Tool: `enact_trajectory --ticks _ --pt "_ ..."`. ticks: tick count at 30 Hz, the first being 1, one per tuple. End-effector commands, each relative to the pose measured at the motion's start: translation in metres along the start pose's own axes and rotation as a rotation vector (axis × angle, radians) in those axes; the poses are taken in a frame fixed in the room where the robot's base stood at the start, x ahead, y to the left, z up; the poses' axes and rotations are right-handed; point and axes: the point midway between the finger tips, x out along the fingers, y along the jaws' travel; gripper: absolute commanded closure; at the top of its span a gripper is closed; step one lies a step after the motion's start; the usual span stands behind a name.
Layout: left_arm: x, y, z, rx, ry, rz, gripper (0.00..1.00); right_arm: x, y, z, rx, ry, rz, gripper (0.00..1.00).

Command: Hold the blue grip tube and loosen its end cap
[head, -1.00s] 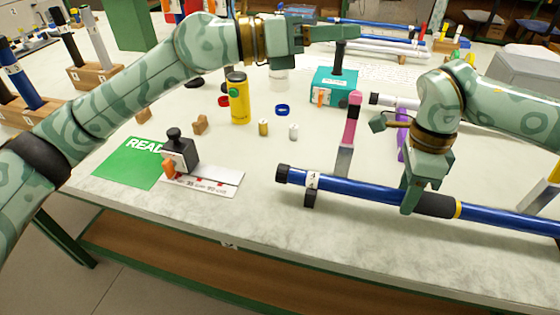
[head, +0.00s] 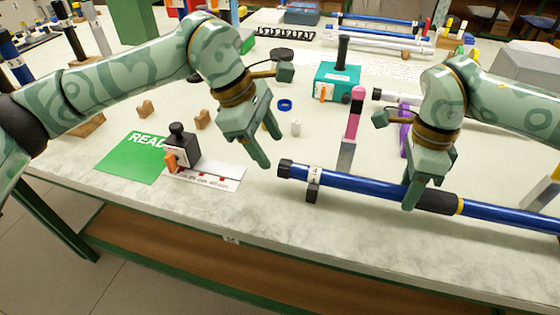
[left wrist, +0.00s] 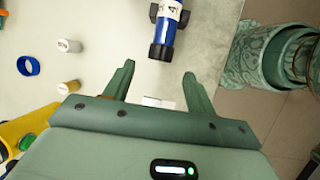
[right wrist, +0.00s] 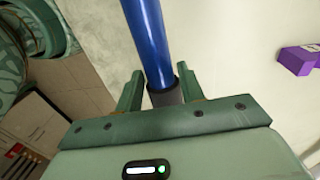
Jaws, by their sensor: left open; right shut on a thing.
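The blue grip tube (head: 375,186) lies along the front of the table at the right, with a black grip section and a yellow band. Its black end cap (head: 285,168) is at the left end, beside a white label and a black support. In the left wrist view the end cap (left wrist: 161,51) is ahead of the open fingers. My left gripper (head: 258,150) is open and empty, just left of the cap and apart from it. My right gripper (head: 411,196) is shut on the tube by the black grip section, which shows between its fingers in the right wrist view (right wrist: 166,97).
A black stamp-like tool (head: 182,148) stands by a green card (head: 130,160) and a white scale plate (head: 218,176). A teal box (head: 336,82), a blue ring (head: 284,105) and a white small cylinder (head: 296,128) are behind. A pink-topped upright (head: 353,115) stands behind the tube.

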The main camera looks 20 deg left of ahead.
Motion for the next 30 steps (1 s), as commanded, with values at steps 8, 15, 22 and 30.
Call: enact_trajectory --ticks 8,15,22,30 --pt "0.049 0.000 0.001 -0.002 -0.002 -0.001 0.44 0.000 0.000 0.000 0.000 0.000 -0.001 0.86" --pt "0.060 0.000 0.001 -0.001 -0.001 0.001 0.44 0.000 0.000 0.000 0.000 0.000 -0.001 0.86" --pt "0.060 0.000 0.001 -0.002 -0.001 0.001 0.61 0.000 0.000 0.000 0.000 0.000 -0.001 0.86" --pt "0.060 0.001 0.001 -0.007 -0.001 -0.011 0.89 0.000 0.000 0.000 0.000 0.000 0.000 0.86"
